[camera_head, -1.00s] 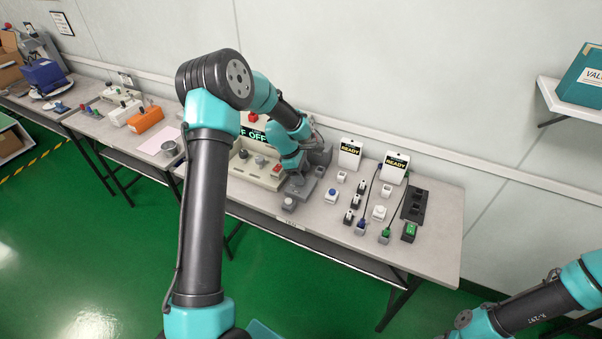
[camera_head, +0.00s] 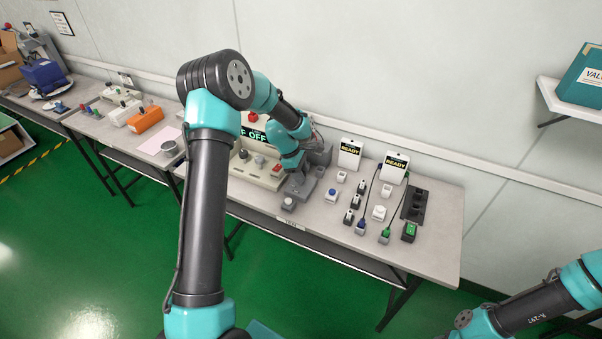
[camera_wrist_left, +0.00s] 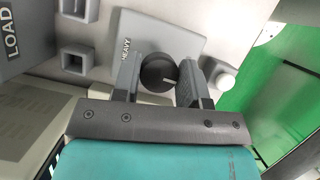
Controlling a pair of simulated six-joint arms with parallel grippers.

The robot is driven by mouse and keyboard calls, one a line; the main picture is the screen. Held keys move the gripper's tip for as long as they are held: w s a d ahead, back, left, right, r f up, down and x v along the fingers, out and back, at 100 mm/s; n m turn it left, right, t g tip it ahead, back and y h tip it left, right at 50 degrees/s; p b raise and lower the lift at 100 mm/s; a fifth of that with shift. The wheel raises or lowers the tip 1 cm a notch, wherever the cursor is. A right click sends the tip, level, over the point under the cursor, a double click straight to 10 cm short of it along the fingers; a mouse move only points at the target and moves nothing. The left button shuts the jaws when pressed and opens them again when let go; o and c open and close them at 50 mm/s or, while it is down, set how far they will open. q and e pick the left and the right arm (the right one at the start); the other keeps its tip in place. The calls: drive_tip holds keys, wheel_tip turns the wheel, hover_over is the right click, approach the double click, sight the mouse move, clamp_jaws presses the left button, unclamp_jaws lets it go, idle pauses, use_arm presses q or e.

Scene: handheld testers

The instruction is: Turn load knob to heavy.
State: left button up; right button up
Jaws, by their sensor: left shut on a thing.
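The load knob (camera_wrist_left: 155,72) is a dark round knob with a white pointer line on a grey plate (camera_wrist_left: 170,35). In the left wrist view its pointer line points to the right. The word HEAVY is printed on the plate left of the knob, beside a finger. My left gripper (camera_wrist_left: 160,78) is shut on the knob, with one finger on each side. In the head view my left gripper (camera_head: 297,183) is down at the grey tester on the bench, and the knob is hidden there. My right gripper is out of view; only its arm shows at lower right.
A grey block marked LOAD (camera_wrist_left: 14,38) and a white round button (camera_wrist_left: 226,81) are near the gripper. A beige tester (camera_head: 258,172) stands to the left. Two READY units (camera_head: 349,154) and several small plugs and switches stand to the right on the bench.

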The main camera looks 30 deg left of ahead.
use_arm(q)
drive_tip(key=m+g, duration=0.1)
drive_tip(key=m, duration=0.3)
drive_tip(key=shift+g, duration=0.3)
drive_tip(key=m+g, duration=0.1)
drive_tip(key=m, duration=0.3)
drive_tip(key=shift+m+g, duration=0.4)
drive_tip(key=m+g+y, duration=0.1)
drive_tip(key=m, duration=0.3)
drive_tip(key=shift+m+y, duration=0.3)
drive_tip(key=shift+y, duration=0.1)
drive_tip(key=m, duration=0.2)
drive_tip(key=m+y, duration=0.1)
drive_tip(key=m, duration=0.1)
drive_tip(key=shift+m+g+y, duration=0.3)
drive_tip(key=shift+g, duration=0.1)
drive_tip(key=m+y, duration=0.1)
drive_tip(key=m, duration=0.3)
drive_tip(key=shift+y, duration=0.3)
drive_tip(key=m+y, duration=0.1)
drive_tip(key=m, duration=0.4)
drive_tip(key=shift+y, duration=0.4)
drive_tip(key=m, duration=0.2)
drive_tip(key=m+t+y, duration=0.1)
drive_tip(key=m, duration=0.1)
drive_tip(key=shift+m+t, duration=0.3)
drive_tip(key=shift+m+t+y, duration=0.4)
drive_tip(key=shift+m+t, duration=0.3)
drive_tip(key=shift+m, duration=1.2)
